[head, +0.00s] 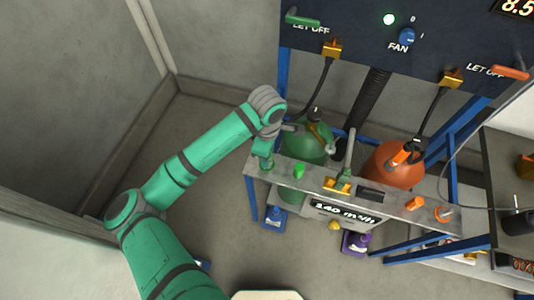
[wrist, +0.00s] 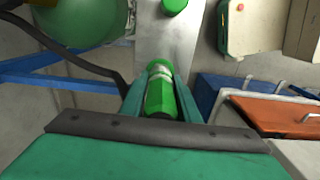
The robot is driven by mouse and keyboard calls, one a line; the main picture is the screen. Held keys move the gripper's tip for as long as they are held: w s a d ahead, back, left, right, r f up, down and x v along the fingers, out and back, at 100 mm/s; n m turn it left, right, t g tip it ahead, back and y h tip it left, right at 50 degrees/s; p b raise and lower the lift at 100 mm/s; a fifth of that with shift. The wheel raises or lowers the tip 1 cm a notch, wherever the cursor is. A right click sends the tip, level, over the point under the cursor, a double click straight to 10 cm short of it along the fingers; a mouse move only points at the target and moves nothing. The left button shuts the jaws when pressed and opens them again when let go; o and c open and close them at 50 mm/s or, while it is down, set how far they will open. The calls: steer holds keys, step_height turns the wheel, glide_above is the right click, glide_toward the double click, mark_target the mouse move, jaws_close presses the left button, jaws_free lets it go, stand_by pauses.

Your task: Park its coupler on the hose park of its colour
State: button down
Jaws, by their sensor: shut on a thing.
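My gripper (wrist: 160,88) is shut on a green coupler (wrist: 160,97) with a pale ring near its far end. In the head view my gripper (head: 266,158) is at the left end of the grey shelf (head: 317,185), in front of the green cylinder (head: 303,143). A small green piece shows just below the fingers there. I cannot tell whether the coupler touches a park, as its lower end is hidden. A separate green knob-like piece (head: 299,171) stands on the shelf to the right; it also shows at the top of the wrist view (wrist: 174,5).
An orange cylinder (head: 393,166) stands behind the shelf's right part. Orange pieces (head: 414,203) sit on that end. A yellow-based fitting (head: 338,185) stands mid-shelf. A dark hose (wrist: 75,55) runs beside my gripper. The panel (head: 400,45) hangs above. Floor at left is clear.

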steer(key=shift+f, duration=0.35)
steer(key=c, duration=1.3)
jaws_free()
steer(key=shift+r, duration=0.1)
step_height(320, 180, up, 11)
steer(key=shift+f, duration=0.15)
steer(key=shift+d, duration=0.1)
